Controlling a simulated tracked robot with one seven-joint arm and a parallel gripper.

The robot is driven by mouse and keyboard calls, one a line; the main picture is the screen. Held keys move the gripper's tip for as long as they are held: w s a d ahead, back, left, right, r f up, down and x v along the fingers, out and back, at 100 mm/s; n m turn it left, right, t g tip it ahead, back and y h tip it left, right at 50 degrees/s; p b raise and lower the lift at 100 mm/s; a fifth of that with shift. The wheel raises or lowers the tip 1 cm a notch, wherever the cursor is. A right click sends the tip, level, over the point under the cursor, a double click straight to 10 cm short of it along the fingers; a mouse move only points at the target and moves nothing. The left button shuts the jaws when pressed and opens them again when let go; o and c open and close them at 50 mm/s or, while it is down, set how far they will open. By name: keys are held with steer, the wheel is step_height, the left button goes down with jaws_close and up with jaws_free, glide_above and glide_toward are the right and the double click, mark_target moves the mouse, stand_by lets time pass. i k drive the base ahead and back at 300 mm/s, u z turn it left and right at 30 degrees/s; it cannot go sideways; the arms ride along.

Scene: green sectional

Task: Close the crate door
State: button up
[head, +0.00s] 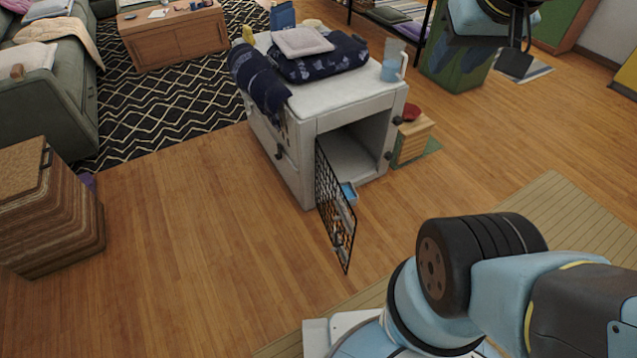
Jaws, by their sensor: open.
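The white crate (301,158) stands on the wood floor at the middle of the head view, with its front opening facing toward me and to the right. Its black mesh door (335,215) is swung wide open from the left edge of the opening and sticks out toward me. The crate's inside is empty where I can see it. My gripper (515,60) shows at the upper right, dark and partly cut off by the top edge. It is open, high up, and well apart from the door and the crate.
A blue item (348,193) is near the door's far side. Folded dark blankets (318,60) lie on the crate top. A small wooden box (412,139) stands right of the crate. A striped ottoman (50,215) is at left. Floor in front of the door is clear.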

mark_target(353, 228)
steer(key=z, duration=0.1)
steer(key=i, duration=0.45)
steer(key=u, duration=1.2)
steer(key=k, duration=1.55)
steer(key=z, duration=0.35)
steer(key=i, duration=1)
steer(key=u, duration=0.1)
